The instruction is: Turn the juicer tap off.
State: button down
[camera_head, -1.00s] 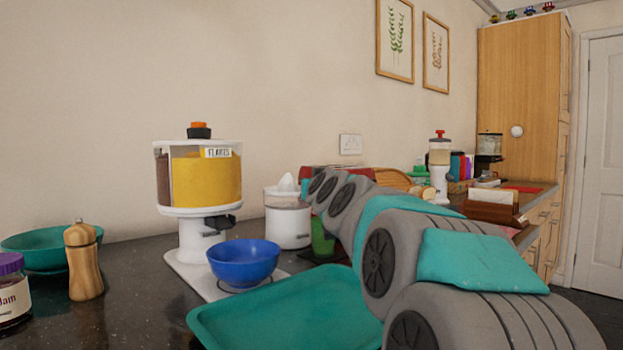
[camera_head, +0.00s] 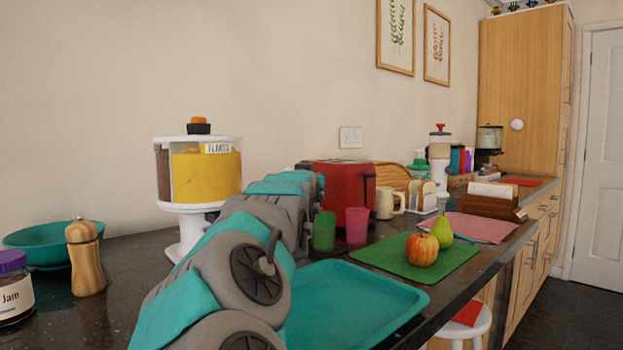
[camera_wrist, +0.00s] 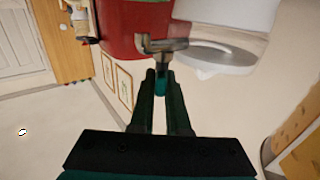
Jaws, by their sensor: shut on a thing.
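The white juicer shows in the wrist view (camera_wrist: 225,12), with a grey rim or disc just below it. A metal tap (camera_wrist: 163,45) projects from it, close in front of my fingertips. My gripper (camera_wrist: 161,78) is shut on a small teal piece at the tap, which looks like its handle. The fingers hide most of this piece, so the tap's exact angle cannot be told.
In the head view a flakes dispenser (camera_head: 205,178) stands left of my arm. A red toaster (camera_head: 340,187), green cup (camera_head: 323,232) and pink cup (camera_head: 357,225) stand close to its right. A teal tray (camera_head: 350,300) lies in front, with a green board (camera_head: 450,262) holding fruit beside it.

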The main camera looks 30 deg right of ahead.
jog(key=shift+m+g+h, duration=0.3)
jog(key=shift+h, duration=0.1)
dwell(0.3)
jog(key=c, duration=0.9)
grip_release()
jog(key=b+v, duration=0.1)
jog(key=v, duration=0.6)
jog(key=shift+s+a, duration=0.3)
